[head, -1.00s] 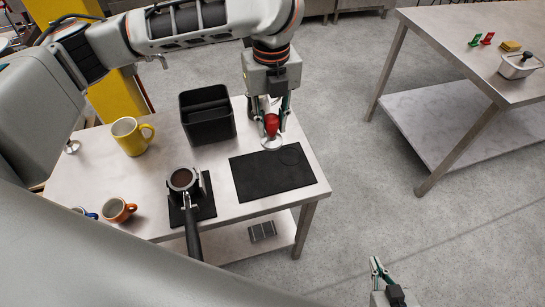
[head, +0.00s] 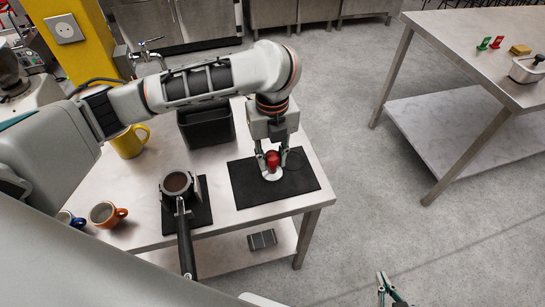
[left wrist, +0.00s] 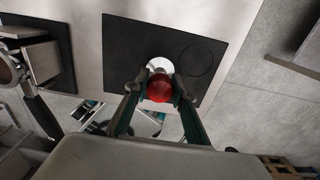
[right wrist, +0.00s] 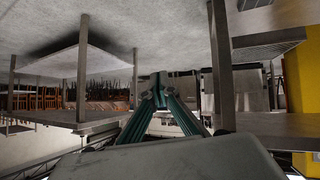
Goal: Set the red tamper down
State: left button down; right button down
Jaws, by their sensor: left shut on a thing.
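The red tamper (head: 272,160), with a red knob and a pale metal base, is upright over the black mat (head: 243,193) on the near table. My left gripper (head: 273,163) is shut on its red knob, pointing down. In the left wrist view the knob (left wrist: 159,88) sits between the two fingertips. The base overlaps the mat, left of a thin circle outlined on it; I cannot tell whether it touches. My right gripper (head: 383,279) is far from the tamper at the bottom of the head view. Its fingertips (right wrist: 160,84) meet, empty.
A portafilter (head: 177,184) rests on a smaller black mat to the left. A black bin (head: 206,128), a yellow jug (head: 127,145) and an orange cup (head: 104,213) stand on the same table. A second table (head: 460,40) is at the right, across open floor.

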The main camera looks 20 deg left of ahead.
jog(key=shift+w+r, duration=0.15)
jog(key=shift+r, duration=0.05)
pick_arm(q)
jog(key=c, duration=1.7)
grip_release()
notch_tip(320, 180, up, 6)
jog(key=shift+w+f+p, duration=0.1)
jog(key=shift+p, duration=1.1)
notch_tip(320, 180, up, 6)
jog(key=shift+p, duration=0.9)
jog(key=shift+r, duration=0.2)
pick_arm(e)
jog(key=r, duration=0.1)
jog(key=s+a+r, duration=0.1)
jog(key=shift+r, duration=0.35)
jog(key=shift+w+r, duration=0.1)
jog(key=shift+r, duration=0.1)
